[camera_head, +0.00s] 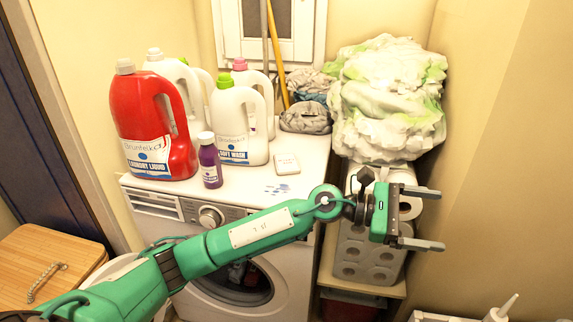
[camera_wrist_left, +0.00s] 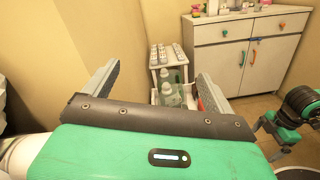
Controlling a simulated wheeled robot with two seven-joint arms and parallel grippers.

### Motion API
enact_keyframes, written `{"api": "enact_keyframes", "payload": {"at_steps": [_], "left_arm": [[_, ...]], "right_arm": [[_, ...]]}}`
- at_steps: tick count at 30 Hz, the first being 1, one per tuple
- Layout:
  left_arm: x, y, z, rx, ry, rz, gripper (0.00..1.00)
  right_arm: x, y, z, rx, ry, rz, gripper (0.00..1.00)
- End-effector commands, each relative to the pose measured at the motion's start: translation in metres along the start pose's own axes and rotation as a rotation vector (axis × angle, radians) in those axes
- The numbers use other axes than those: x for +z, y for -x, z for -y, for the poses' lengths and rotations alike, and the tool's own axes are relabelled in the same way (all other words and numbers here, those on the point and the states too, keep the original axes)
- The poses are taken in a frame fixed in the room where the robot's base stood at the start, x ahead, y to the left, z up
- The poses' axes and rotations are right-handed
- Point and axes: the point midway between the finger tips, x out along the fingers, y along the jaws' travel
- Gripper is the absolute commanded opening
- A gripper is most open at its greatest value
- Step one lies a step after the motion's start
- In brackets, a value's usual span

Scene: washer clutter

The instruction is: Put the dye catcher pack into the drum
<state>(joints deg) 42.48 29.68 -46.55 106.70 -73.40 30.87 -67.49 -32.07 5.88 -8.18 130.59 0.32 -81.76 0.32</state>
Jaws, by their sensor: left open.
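A small flat white pack (camera_head: 287,163) lies on top of the washing machine (camera_head: 253,188); its print is too small to read, so I cannot confirm it is the dye catcher pack. The round front opening with the dark drum (camera_head: 247,285) shows low on the machine, partly hidden behind my left arm. I cannot tell whether its door is open. My left gripper (camera_head: 434,219) is open and empty, right of the machine in front of the paper rolls. Its open fingers also show in the left wrist view (camera_wrist_left: 157,80).
A red bottle (camera_head: 155,130), several white bottles and a purple bottle (camera_head: 209,163) stand left of the pack. Grey cloths (camera_head: 306,118) lie behind it. A bulky white-green bundle (camera_head: 388,100) sits above paper rolls (camera_head: 365,255). The wrist view shows a trolley (camera_wrist_left: 168,62) and a cabinet (camera_wrist_left: 240,50).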

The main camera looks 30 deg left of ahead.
Motion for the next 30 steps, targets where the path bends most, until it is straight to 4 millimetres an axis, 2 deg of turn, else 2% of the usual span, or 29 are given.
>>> {"api": "enact_keyframes", "payload": {"at_steps": [1, 5, 8, 11, 14, 18, 21, 24, 27, 30], "left_arm": [[-0.007, 0.002, -0.006, -0.056, -0.109, -0.079, 0.89], [-0.035, 0.018, -0.021, -0.21, -0.363, -0.293, 0.89], [-0.054, 0.042, -0.041, -0.331, -0.537, -0.469, 0.89], [-0.069, 0.075, -0.068, -0.452, -0.683, -0.653, 0.89], [-0.076, 0.117, -0.1, -0.574, -0.799, -0.846, 0.89], [-0.068, 0.188, -0.148, -0.743, -0.894, -1.122, 0.89], [-0.053, 0.237, -0.175, -0.849, -0.91, -1.296, 0.89], [-0.035, 0.277, -0.194, -0.929, -0.897, -1.429, 0.89], [-0.021, 0.302, -0.204, -0.98, -0.875, -1.512, 0.89], [-0.016, 0.315, -0.208, -1.007, -0.86, -1.55, 0.89]], "right_arm": [[0.001, -0.003, 0.001, -0.001, 0.0, 0.002, 1.0], [0.002, -0.009, 0.002, -0.004, -0.001, 0.004, 1.0], [0.003, -0.014, 0.003, -0.006, -0.001, 0.006, 1.0], [0.004, -0.019, 0.004, -0.008, -0.001, 0.009, 1.0], [0.005, -0.024, 0.005, -0.01, -0.002, 0.01, 1.0], [0.006, -0.031, 0.007, -0.013, -0.002, 0.013, 1.0], [0.008, -0.035, 0.007, -0.015, -0.003, 0.014, 1.0], [0.008, -0.039, 0.008, -0.016, -0.003, 0.015, 1.0], [0.009, -0.041, 0.009, -0.017, -0.003, 0.015, 1.0], [0.009, -0.041, 0.009, -0.018, -0.003, 0.015, 1.0]]}}
